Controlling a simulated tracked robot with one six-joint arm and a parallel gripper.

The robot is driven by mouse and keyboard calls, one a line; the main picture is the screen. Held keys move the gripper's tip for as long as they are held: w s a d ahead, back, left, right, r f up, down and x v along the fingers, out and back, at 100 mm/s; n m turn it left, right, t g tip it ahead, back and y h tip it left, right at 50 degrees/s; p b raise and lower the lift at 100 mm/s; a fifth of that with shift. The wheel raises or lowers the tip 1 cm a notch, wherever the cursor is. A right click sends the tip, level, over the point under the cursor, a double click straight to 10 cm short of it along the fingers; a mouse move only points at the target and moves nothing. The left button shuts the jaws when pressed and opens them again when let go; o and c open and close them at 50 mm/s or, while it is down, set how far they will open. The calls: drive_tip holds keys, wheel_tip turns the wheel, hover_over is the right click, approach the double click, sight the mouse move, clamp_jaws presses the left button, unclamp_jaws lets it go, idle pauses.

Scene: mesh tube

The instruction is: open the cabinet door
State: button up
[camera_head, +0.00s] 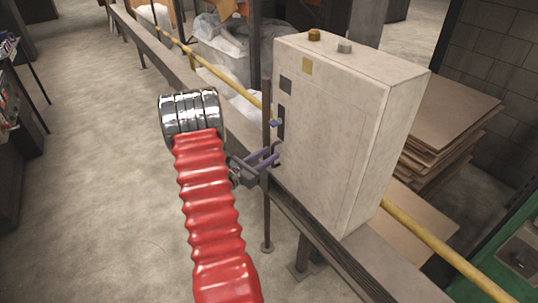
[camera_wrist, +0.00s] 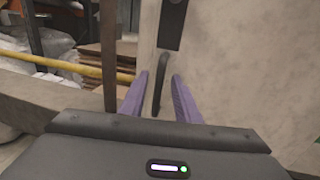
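The cabinet (camera_head: 335,130) is a pale, worn box with two round knobs on top. Its door shows in the wrist view (camera_wrist: 235,60) and looks closed. A dark vertical handle (camera_wrist: 161,80) stands on the door below a dark plate (camera_wrist: 172,22). My gripper (camera_head: 274,152) is at the cabinet's front face, low near the door's left edge. In the wrist view its two purple fingers (camera_wrist: 159,76) are apart, one on each side of the handle, with gaps visible. I cannot tell how deep the handle sits between them. My gripper hides the handle's lower part in the head view.
A thin dark post (camera_head: 266,200) stands just left of the door. A yellow pipe (camera_head: 430,240) and a dark rail (camera_head: 320,235) run past the cabinet. Stacked boards (camera_head: 450,130) lie behind it. The floor (camera_head: 90,180) at left is open.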

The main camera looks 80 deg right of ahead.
drive_tip(key=shift+s+d, duration=0.2)
drive_tip(key=shift+d, duration=0.2)
clamp_jaws()
idle(0.5)
